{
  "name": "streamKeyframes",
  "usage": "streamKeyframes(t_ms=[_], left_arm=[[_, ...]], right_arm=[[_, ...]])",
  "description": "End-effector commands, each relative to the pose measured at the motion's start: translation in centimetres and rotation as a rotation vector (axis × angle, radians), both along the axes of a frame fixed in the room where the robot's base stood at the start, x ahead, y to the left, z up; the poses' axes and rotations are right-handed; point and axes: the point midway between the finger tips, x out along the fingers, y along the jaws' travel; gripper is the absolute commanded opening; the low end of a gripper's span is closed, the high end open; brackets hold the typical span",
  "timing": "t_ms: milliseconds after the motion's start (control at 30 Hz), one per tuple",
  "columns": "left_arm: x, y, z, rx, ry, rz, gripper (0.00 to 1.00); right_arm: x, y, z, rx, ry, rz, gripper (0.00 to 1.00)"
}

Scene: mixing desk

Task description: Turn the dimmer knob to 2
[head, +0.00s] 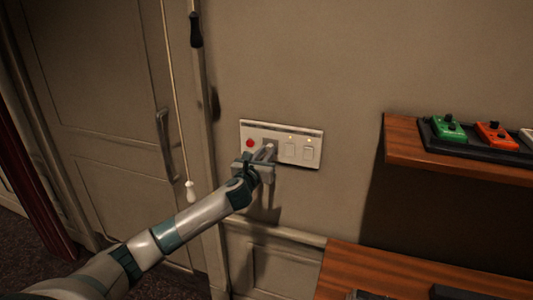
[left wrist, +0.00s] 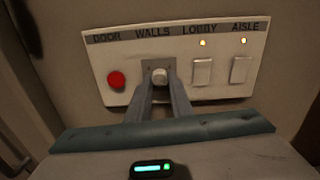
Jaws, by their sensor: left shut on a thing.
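The dimmer knob (left wrist: 159,77) is a small pale round knob under the label WALLS on a white wall panel (head: 315,136). In the left wrist view the panel (left wrist: 115,57) also has the labels DOOR, LOBBY and AISLE. My left gripper (head: 268,151) reaches up to the panel in the head view and hides the knob there. In the left wrist view its two fingers (left wrist: 160,88) are closed on the knob from both sides. The knob's pointer and any numbers around it are too small to read. My right gripper is in neither view.
A red button (left wrist: 116,80) is left of the knob. Two white switches, LOBBY (left wrist: 202,72) and AISLE (left wrist: 241,69), are right of it with lit lamps above. A door with a handle (head: 165,143) and a hanging cord (head: 190,190) are left. A wooden shelf (head: 401,151) with pedals is right.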

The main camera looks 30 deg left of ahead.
Motion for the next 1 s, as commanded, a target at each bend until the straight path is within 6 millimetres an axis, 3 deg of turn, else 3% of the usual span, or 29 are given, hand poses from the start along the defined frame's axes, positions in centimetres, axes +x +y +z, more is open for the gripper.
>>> streamKeyframes(t_ms=[367, 1000], left_arm=[[0.02, -0.10, 0.01, -0.250, -0.060, -0.001, 0.00], [0.03, -0.11, 0.03, -0.840, -0.203, 0.000, 0.00]], right_arm=[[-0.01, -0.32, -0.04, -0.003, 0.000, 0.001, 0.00], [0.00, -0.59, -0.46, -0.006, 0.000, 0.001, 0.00]])
